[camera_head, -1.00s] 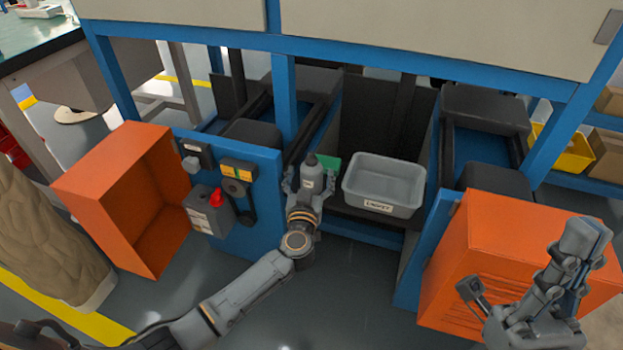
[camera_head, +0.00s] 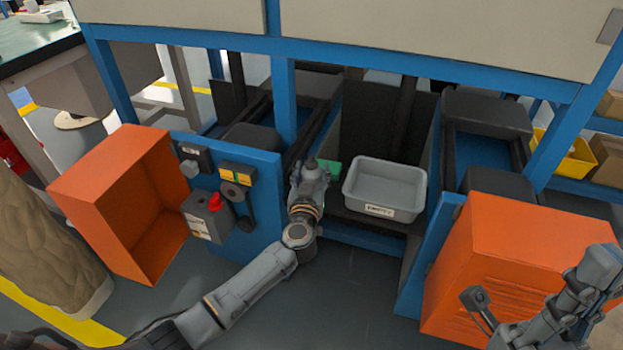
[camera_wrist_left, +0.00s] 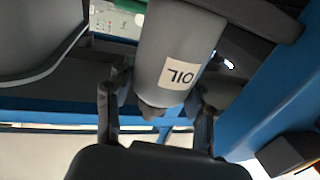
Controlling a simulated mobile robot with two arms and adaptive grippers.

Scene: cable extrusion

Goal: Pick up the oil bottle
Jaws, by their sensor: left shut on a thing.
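The grey oil bottle shows large in the left wrist view (camera_wrist_left: 180,50), with a white label reading OIL upside down. My left gripper (camera_wrist_left: 157,100) has a finger on either side of it and is shut on it. In the head view only the bottle's dark top (camera_head: 311,162) shows clearly; my left gripper (camera_head: 309,178) hides most of the rest. My right gripper (camera_head: 532,280) is at the lower right, its fingers wide apart and nothing between them.
A grey labelled bin (camera_head: 384,210) stands just right of the bottle, with a green item (camera_head: 330,168) between them. A blue panel with switches (camera_head: 262,200) and an open orange cabinet (camera_head: 100,215) are at left. An orange box (camera_head: 500,245) is at right.

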